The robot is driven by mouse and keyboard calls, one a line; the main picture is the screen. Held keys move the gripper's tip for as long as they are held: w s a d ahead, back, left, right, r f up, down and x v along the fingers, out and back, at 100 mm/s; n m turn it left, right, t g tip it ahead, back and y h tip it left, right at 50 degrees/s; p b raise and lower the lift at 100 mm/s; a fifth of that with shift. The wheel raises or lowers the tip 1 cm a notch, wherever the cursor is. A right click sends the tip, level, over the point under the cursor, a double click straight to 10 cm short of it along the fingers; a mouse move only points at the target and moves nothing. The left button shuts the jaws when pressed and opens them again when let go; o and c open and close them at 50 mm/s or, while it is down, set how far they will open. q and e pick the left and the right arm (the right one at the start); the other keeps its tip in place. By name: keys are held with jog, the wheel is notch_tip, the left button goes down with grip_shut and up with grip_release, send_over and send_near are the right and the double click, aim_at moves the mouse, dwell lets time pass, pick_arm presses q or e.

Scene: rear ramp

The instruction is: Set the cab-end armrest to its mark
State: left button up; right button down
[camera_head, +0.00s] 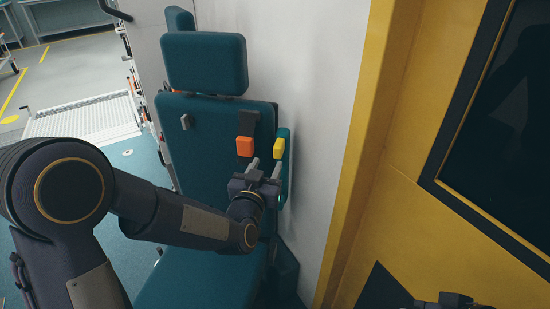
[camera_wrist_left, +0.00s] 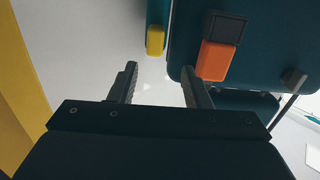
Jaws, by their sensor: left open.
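A teal armrest (camera_head: 285,180) with a yellow block (camera_head: 278,148) on its front stands upright beside the seat's backrest, on the wall side. The armrest (camera_wrist_left: 155,12) and its yellow block (camera_wrist_left: 155,41) also show at the top of the left wrist view. My left gripper (camera_head: 265,168) is open and empty, its fingers pointing up just below the yellow block. In the left wrist view the block lies beyond the gap between the fingertips (camera_wrist_left: 159,68), apart from them. A dark part of my right gripper (camera_head: 455,300) shows at the bottom edge. I cannot make out a mark.
The teal seat (camera_head: 205,120) has a headrest (camera_head: 206,63) and an orange buckle (camera_head: 245,146) close left of my left fingers. A white wall (camera_head: 310,110) and yellow frame (camera_head: 355,150) stand close on the right. A ramp (camera_head: 85,117) and open floor lie far left.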

aim_at(277, 151)
pick_arm(q)
jog(key=w, duration=0.2)
jog(key=w+d, duration=0.1)
jog(key=w, duration=0.2)
jog(key=w+d+p, duration=0.1)
jog(key=w, duration=0.2)
jog(key=shift+f, duration=0.15)
grip_shut()
